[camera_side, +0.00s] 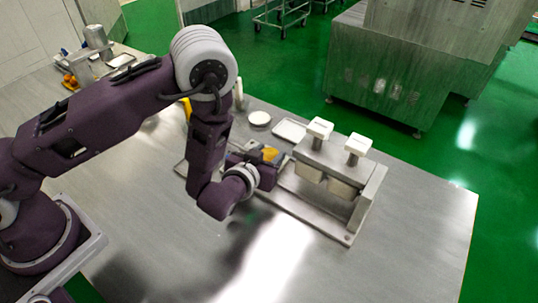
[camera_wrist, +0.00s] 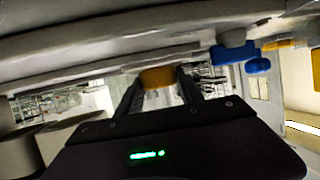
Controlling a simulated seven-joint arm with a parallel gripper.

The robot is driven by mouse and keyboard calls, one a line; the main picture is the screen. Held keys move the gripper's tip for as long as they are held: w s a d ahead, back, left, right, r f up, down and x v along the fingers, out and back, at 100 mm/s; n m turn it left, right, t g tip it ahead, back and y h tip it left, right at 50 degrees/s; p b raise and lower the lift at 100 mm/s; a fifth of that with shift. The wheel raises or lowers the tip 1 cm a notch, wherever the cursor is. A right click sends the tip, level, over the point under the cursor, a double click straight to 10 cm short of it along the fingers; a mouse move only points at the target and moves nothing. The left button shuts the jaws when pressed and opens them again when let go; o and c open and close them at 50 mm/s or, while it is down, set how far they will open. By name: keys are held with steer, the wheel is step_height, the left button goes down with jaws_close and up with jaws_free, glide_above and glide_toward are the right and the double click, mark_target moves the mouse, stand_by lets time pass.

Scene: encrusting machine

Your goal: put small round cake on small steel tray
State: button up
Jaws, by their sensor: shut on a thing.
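The small round cake (camera_side: 270,154) is yellow-orange and sits between the fingers of my gripper (camera_side: 266,160), beside the left end of the encrusting machine (camera_side: 335,165). In the wrist view the cake (camera_wrist: 157,77) shows as an orange piece between the two dark fingertips (camera_wrist: 160,84). My gripper is shut on it. A small pale tray with a steel-like rim (camera_side: 290,131) lies on the table just behind the cake, apart from it. The cake's lower side is hidden by my gripper.
The machine has two white-topped hoppers (camera_side: 320,128) close to the right of my gripper. A round white dish (camera_side: 259,118) lies left of the tray. Orange items (camera_side: 70,80) and a metal canister (camera_side: 97,38) stand far left. The front right table is clear.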

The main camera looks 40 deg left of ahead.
mark_target(269, 154)
step_height(269, 154, up, 8)
steer(key=shift+r, duration=0.1)
steer(key=w+a+r+m+h, duration=0.2)
steer(key=a+r+h, duration=0.1)
steer(key=a+r, duration=1.15)
steer(key=s+f+m+h, duration=0.2)
steer(key=s+f, duration=0.2)
steer(key=f, duration=0.4)
steer(key=s+a+f+m+g+h, duration=0.1)
steer(key=s+f, duration=0.3)
steer(key=f, duration=0.4)
steer(key=s+f+m+g+h, duration=0.1)
steer(key=s+f+m+h, duration=0.3)
steer(key=f, duration=0.5)
steer(key=shift+s+a, duration=0.35)
steer(key=shift+s, duration=0.15)
steer(key=shift+f, duration=0.1)
